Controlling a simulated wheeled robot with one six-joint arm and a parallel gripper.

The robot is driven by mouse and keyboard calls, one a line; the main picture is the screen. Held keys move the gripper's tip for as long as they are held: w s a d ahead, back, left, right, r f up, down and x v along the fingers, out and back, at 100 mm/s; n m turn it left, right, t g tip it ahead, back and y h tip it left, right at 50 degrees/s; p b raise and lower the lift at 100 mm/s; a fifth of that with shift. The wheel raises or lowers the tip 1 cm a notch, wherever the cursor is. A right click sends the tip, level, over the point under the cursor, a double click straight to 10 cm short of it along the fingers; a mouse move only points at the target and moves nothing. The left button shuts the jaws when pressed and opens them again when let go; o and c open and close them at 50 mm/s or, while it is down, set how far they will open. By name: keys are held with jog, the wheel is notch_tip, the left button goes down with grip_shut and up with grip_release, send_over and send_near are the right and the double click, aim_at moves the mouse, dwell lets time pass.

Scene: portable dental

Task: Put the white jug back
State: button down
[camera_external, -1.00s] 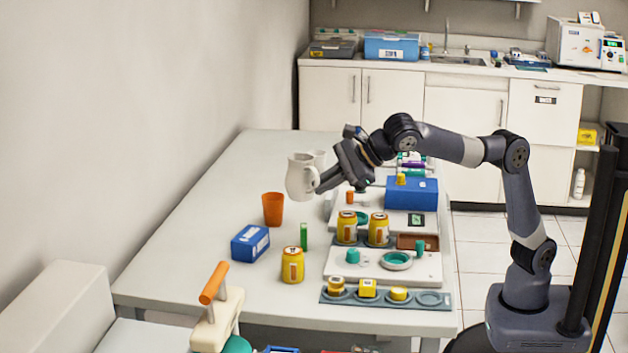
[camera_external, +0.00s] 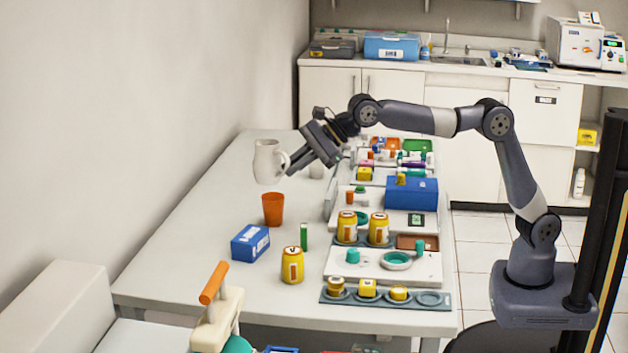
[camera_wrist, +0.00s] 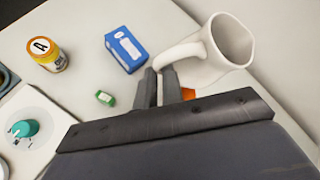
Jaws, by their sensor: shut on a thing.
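The white jug (camera_external: 267,163) is held above the left part of the table, upright, with its handle toward my gripper. My gripper (camera_external: 290,166) is shut on the jug's handle. In the wrist view my gripper's fingers (camera_wrist: 158,88) pinch the handle of the jug (camera_wrist: 218,52), whose open mouth faces the upper right. The jug appears clear of the tabletop in the external view. Its drop below to the table is hard to judge.
An orange cup (camera_external: 273,210) stands below the jug in the picture. A small white vessel (camera_external: 317,166) stands behind my fingers. A blue box (camera_external: 250,243), a green block (camera_external: 304,236) and a yellow can (camera_external: 292,265) stand nearer. Trays with several items line the table's right side.

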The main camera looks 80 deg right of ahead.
jog(key=w+d+r+n+y+p, duration=0.1)
jog(key=w+d+p, duration=0.2)
jog(key=d+p, duration=0.3)
jog(key=w+d+n+g+p, duration=0.1)
jog(key=w+d+p, duration=0.25)
jog(key=d, duration=0.45)
jog(key=w+d+r+n+y+p, duration=0.1)
jog(key=w+d+p, duration=0.2)
jog(key=d+p, duration=0.35)
jog(key=f+b, duration=0.1)
jog(key=f, duration=0.4)
jog(key=f+b, duration=0.1)
jog(key=f, duration=0.4)
jog(key=d+f+b, duration=0.1)
jog(key=f, duration=0.4)
jog(key=shift+d+f, duration=0.1)
jog(key=shift+s, duration=0.1)
jog(key=shift+f, duration=0.15)
jog(key=c, duration=1.5)
grip_release()
jog(key=shift+c, duration=0.2)
jog(key=shift+s+d+r, duration=0.1)
jog(key=shift+s+r, duration=0.05)
jog(key=shift+r, duration=0.1)
jog(key=v, duration=1.1)
jog(key=shift+s+d+r+b, duration=0.15)
jog(key=shift+s+d+b, duration=0.05)
jog(key=shift+b, duration=0.15)
